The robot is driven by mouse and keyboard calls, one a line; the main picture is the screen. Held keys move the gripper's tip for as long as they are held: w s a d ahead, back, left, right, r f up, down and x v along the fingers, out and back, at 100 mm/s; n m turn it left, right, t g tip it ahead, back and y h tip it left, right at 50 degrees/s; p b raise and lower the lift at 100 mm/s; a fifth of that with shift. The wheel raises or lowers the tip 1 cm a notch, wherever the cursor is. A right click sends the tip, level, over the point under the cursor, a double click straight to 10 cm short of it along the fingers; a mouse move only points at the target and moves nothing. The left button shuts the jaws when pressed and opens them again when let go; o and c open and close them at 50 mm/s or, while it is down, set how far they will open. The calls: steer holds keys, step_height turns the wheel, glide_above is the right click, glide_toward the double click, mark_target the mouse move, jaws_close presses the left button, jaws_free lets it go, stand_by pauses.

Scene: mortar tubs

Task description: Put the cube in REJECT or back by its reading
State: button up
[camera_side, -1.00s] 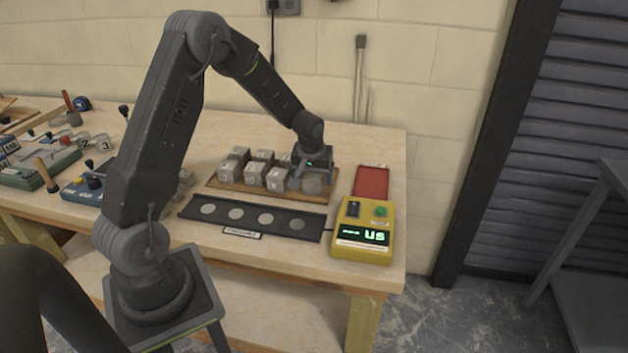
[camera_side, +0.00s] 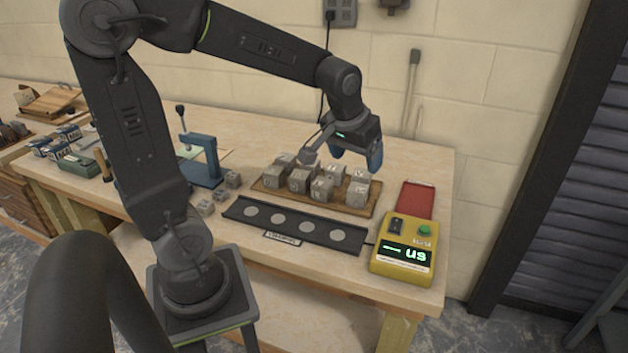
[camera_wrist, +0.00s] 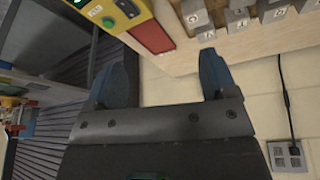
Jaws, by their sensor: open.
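My gripper (camera_side: 357,158) is open and empty above the board's back right, clear of the cubes. In the wrist view its blue fingers (camera_wrist: 162,78) are wide apart with only wall between them. A flat red tray (camera_side: 416,200) lies empty right of the board; I cannot read any lettering on it. The yellow meter (camera_side: 402,262) shows dashes and "us", no number. It also shows in the wrist view (camera_wrist: 117,12).
A black strip (camera_side: 262,228) with several bare round pads lies in front of the board. The wall with a socket (camera_side: 341,12) is close behind my gripper. The bench ends right of the meter.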

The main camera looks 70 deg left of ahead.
steer(key=s+d+r+m+t, duration=0.1)
steer(key=s+d+m, duration=0.1)
steer(key=s+d, duration=0.2)
steer(key=s+d+r+m+t+h, duration=0.1)
steer(key=s+d+m, duration=0.2)
steer(key=s, duration=0.7)
steer(key=shift+d+r+h, duration=0.3)
steer(key=shift+d+r, duration=0.1)
steer(key=shift+d, duration=0.7)
